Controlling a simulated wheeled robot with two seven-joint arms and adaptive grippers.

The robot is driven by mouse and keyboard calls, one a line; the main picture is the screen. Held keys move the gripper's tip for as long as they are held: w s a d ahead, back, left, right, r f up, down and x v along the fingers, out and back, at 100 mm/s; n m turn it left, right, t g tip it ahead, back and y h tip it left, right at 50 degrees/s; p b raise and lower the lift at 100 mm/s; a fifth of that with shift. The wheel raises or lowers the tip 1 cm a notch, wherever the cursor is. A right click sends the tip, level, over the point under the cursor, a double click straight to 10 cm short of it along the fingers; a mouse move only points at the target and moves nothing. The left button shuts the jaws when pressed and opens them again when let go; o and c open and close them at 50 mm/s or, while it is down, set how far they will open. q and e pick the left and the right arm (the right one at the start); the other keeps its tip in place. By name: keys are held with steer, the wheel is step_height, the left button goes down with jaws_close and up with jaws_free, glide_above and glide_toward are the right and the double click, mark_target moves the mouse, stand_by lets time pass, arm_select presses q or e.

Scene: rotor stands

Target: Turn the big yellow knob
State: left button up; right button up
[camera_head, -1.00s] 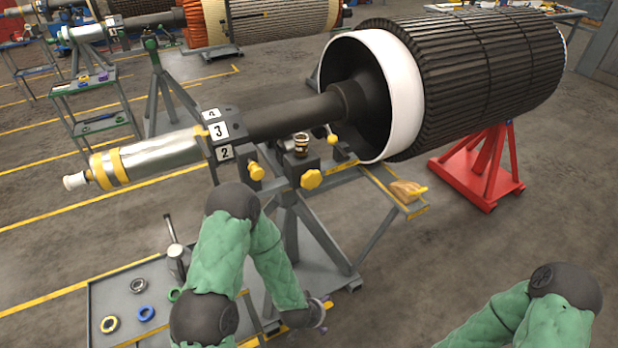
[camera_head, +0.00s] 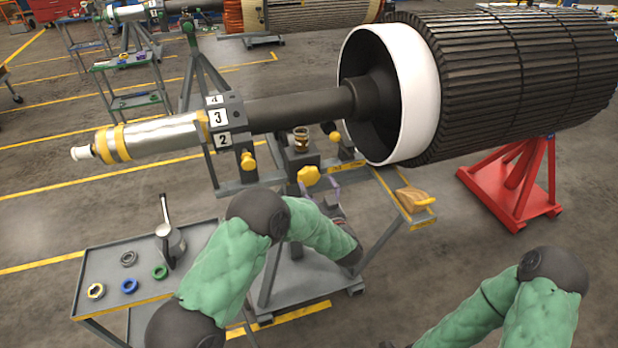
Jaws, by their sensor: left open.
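The big yellow knob (camera_head: 308,176) sits on the front of the dark block on the rotor stand, under the shaft. A smaller yellow knob (camera_head: 248,161) is to its left. My left gripper (camera_head: 320,190) is just below and slightly right of the big knob, its fingers pointing up and away from me. It is open, and nothing shows between its fingers. I cannot tell whether it touches the knob. My left forearm hides part of the stand below. My right arm is at the lower right, and its gripper is out of the picture.
The rotor shaft (camera_head: 295,108) runs above the knobs to the large rotor (camera_head: 500,85) on a red stand (camera_head: 515,180). A grey cart (camera_head: 100,270) with rings and a jug-like can stands at lower left.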

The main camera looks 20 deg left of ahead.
mark_target(311, 178)
arm_select(q)
steer(key=b+x, duration=0.1)
steer(key=x, duration=0.5)
steer(key=shift+w+a+f+b, duration=0.1)
steer(key=shift+w+b, duration=0.05)
steer(key=shift+b, duration=0.2)
steer(key=shift+w+a, duration=0.2)
steer(key=shift+w, duration=0.1)
steer(key=c, duration=1)
steer(key=shift+c, duration=0.5)
